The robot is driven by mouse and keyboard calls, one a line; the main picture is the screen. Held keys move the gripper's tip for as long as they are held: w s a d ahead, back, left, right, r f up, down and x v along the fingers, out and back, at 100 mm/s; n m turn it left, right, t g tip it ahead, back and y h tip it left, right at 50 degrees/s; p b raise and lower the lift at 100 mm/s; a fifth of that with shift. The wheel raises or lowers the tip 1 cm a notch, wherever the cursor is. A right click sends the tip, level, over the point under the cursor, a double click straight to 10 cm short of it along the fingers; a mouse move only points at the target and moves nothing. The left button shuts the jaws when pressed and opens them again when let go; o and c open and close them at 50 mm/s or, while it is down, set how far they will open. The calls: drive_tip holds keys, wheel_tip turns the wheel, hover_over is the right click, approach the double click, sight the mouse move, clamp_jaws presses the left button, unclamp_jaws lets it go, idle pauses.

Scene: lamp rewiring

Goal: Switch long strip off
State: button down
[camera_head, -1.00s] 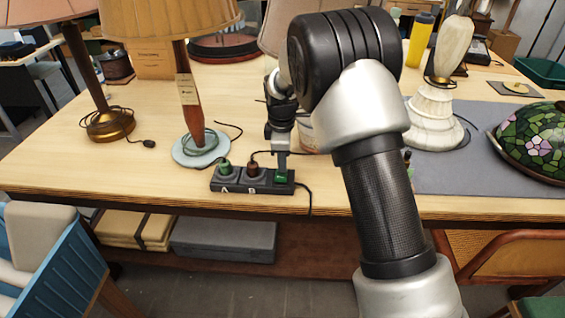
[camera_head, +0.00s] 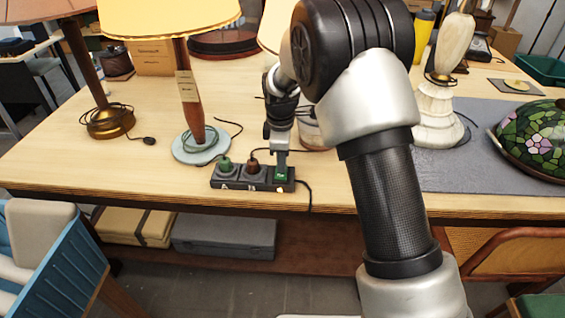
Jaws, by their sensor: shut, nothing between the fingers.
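The long strip (camera_head: 240,185) is a dark power strip near the table's front edge. A green plug (camera_head: 225,164) and a brownish-red plug (camera_head: 253,167) sit in its sockets, above letter marks. A green switch (camera_head: 283,175) is at its right end, with a small glowing light just below it. My gripper (camera_head: 281,167) is shut and points down at this switch; it seems to touch it, but the exact contact is too small to tell. The lamp (camera_head: 190,95) behind the strip has a bright, glowing yellow shade.
My arm covers the table right of the strip. A brass-based lamp (camera_head: 108,122) stands at the left, a white-based lamp (camera_head: 437,120) at the right. A stained-glass shade (camera_head: 535,143) lies on the grey mat (camera_head: 455,178). A black cord drops over the front edge.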

wheel_tip(320, 180, up, 13)
drive_tip(key=s+p, duration=0.1)
drive_tip(key=p, duration=0.1)
drive_tip(key=shift+s, duration=0.3)
drive_tip(key=shift+d+r, duration=0.1)
drive_tip(key=shift+r, duration=0.1)
drive_tip(key=w+p, duration=0.1)
drive_tip(key=p, duration=0.1)
drive_tip(key=shift+w+p, duration=0.2)
drive_tip(key=shift+p, duration=0.15)
approach(282, 174)
drive_tip(key=w+f, duration=0.1)
drive_tip(key=f, duration=0.1)
drive_tip(key=w+f, duration=0.2)
drive_tip(key=f, duration=0.1)
drive_tip(key=shift+f, duration=0.3)
drive_tip(key=shift+w+f, duration=0.1)
drive_tip(key=shift+f, duration=0.15)
